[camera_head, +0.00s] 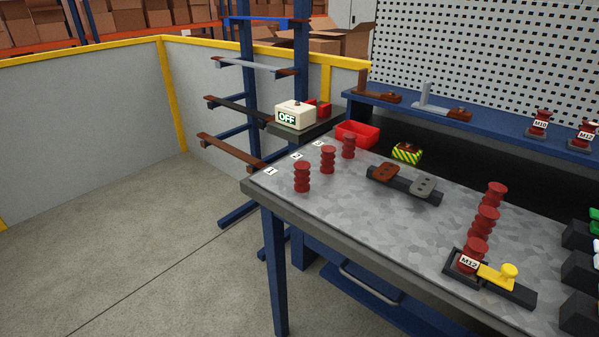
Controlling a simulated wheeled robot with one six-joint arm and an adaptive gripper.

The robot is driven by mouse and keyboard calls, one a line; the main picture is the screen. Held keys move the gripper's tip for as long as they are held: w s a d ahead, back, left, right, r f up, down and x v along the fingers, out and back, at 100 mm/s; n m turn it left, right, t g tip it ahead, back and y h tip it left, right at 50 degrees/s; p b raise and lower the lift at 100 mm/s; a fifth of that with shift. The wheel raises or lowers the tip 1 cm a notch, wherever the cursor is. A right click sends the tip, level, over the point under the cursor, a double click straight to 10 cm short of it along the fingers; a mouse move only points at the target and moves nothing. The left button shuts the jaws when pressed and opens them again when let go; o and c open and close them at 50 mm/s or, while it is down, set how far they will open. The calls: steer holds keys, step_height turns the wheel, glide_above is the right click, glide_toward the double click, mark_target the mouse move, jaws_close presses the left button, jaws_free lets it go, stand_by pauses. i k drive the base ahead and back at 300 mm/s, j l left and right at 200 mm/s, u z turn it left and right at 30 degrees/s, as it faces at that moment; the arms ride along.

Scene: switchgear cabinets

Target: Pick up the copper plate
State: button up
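A small copper-coloured plate (385,173) with holes lies on the left part of a dark holder (404,190) on the workbench. A similar grey plate (424,186) lies on the right part of the same holder, apart from the copper one. Nothing covers the copper plate. My gripper is not in this view.
The grey workbench top (340,210) also bears several red ribbed insulators (302,177), a red bin (357,134), a yellow-black striped block (407,152) and a yellow-handled fixture (497,277). A blue rack (250,90) with bars stands behind left. The floor (130,240) at left is clear.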

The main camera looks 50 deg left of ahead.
mark_target(386, 171)
steer(key=u, duration=1.4)
steer(key=i+j+z, duration=0.2)
steer(key=j, duration=0.15)
steer(key=i+j+z, duration=0.2)
steer(key=j, duration=0.15)
steer(key=j+z, duration=0.2)
steer(key=j, duration=0.2)
steer(key=i+j+z, duration=0.15)
steer(key=j, duration=0.25)
